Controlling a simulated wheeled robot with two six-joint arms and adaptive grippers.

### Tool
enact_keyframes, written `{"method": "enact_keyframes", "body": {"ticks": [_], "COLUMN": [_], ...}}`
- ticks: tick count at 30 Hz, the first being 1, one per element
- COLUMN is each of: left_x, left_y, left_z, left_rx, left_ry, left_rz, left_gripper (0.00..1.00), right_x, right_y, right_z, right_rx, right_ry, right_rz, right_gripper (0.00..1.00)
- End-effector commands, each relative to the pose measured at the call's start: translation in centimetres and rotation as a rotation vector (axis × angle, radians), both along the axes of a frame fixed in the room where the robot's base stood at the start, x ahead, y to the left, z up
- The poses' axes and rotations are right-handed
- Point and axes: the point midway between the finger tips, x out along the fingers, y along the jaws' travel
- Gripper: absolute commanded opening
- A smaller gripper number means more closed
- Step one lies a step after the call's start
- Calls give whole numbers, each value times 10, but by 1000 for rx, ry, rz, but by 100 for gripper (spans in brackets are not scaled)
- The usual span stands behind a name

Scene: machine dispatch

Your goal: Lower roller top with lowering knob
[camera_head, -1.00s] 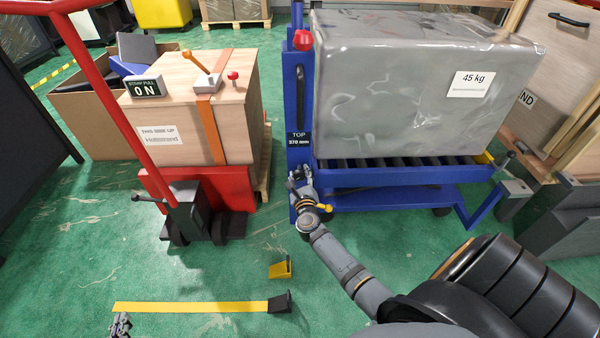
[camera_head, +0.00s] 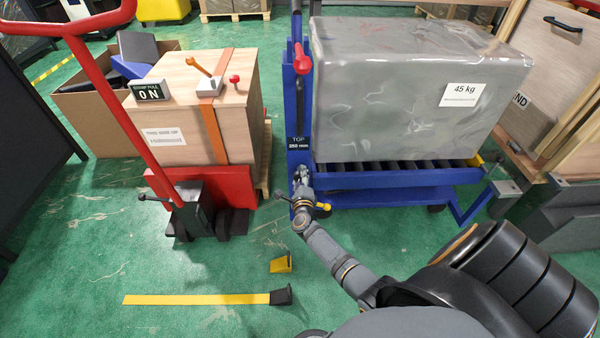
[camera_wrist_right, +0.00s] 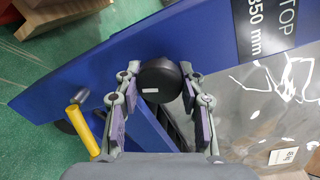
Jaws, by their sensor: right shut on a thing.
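The blue lift cart's roller top (camera_head: 395,178) carries a large grey wrapped load (camera_head: 400,95) labelled 45 kg. The display plate on the blue mast (camera_head: 297,146) reads TOP, and about 350 mm in the right wrist view (camera_wrist_right: 268,35). The round black lowering knob (camera_wrist_right: 160,80) is between the purple-padded fingers of my right gripper (camera_wrist_right: 162,88), which is shut on it. In the head view my right gripper (camera_head: 301,182) is at the mast's lower front, and hides the knob there. My left gripper is not in view.
A red-knobbed lever (camera_head: 302,60) is on the mast. A yellow handle (camera_wrist_right: 84,132) is left of my gripper in the wrist view. A red pallet jack (camera_head: 215,190) and strapped wooden crate (camera_head: 195,115) stand left. A yellow strip (camera_head: 195,299) and wedge (camera_head: 281,264) lie on the floor.

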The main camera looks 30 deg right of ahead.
Motion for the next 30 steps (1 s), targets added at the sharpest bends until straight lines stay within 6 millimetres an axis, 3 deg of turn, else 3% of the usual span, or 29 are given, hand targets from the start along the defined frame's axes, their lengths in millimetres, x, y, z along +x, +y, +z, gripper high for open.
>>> {"method": "enact_keyframes", "body": {"ticks": [3,12,30], "left_x": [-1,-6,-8], "left_y": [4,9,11], "left_z": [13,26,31], "left_rx": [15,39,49], "left_ry": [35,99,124], "left_rz": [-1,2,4], "left_gripper": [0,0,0], "right_x": [1,0,0], "right_y": [1,1,1], "right_z": [3,1,0], "right_rx": [-73,-210,-268], "right_ry": [48,131,166], "right_rz": [2,3,2], "right_gripper": [8,8,8]}}
